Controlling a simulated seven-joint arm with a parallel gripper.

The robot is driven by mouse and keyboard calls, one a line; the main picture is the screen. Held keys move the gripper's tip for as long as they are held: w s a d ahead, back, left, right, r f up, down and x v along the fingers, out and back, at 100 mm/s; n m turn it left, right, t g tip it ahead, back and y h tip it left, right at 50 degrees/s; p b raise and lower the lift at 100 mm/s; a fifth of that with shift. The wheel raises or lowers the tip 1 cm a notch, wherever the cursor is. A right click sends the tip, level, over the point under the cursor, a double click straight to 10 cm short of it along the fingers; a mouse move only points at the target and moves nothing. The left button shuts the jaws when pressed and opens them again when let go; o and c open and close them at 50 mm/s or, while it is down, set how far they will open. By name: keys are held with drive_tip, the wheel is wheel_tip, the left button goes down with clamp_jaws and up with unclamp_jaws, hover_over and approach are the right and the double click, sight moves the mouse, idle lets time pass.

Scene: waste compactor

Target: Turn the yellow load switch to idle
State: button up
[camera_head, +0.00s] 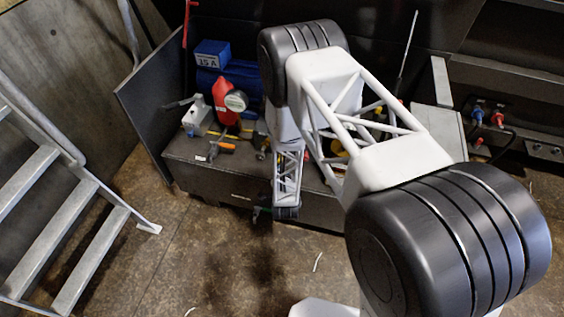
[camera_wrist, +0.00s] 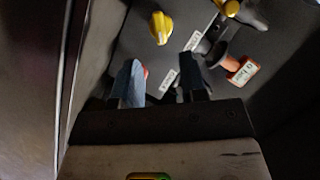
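A yellow knob (camera_wrist: 161,27), which looks like the load switch, shows in the wrist view on a dark panel. It lies beyond the tips of my gripper (camera_wrist: 161,78), roughly between the two finger lines and apart from them. The blue-grey fingers are spread with nothing between them. White labels (camera_wrist: 168,80) sit on the panel, too small to read. A small red part shows partly behind the left finger. In the head view my arm reaches down in front of the dark bench; I cannot make out the fingers or surely pick out the yellow knob there.
In the head view a red container (camera_head: 225,101), a blue box (camera_head: 212,54) and tools lie on the bench (camera_head: 180,150). Metal stairs (camera_head: 55,200) stand at left.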

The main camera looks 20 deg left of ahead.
drive_tip(key=shift+w, duration=0.1)
drive_tip(key=shift+x, duration=3.8)
drive_tip(key=shift+f, duration=0.1)
drive_tip(key=c, duration=0.5)
drive_tip(key=shift+c, duration=0.2)
drive_tip(key=shift+n, duration=0.3)
drive_tip(key=n+h, duration=0.2)
drive_tip(key=n, duration=0.1)
drive_tip(key=shift+a+g, duration=0.15)
drive_tip(key=shift+g, duration=0.25)
drive_tip(key=shift+a+n+h, duration=0.1)
drive_tip(key=shift+n+h, duration=1.3)
drive_tip(key=shift+n, duration=0.4)
drive_tip(key=shift+c, duration=0.2)
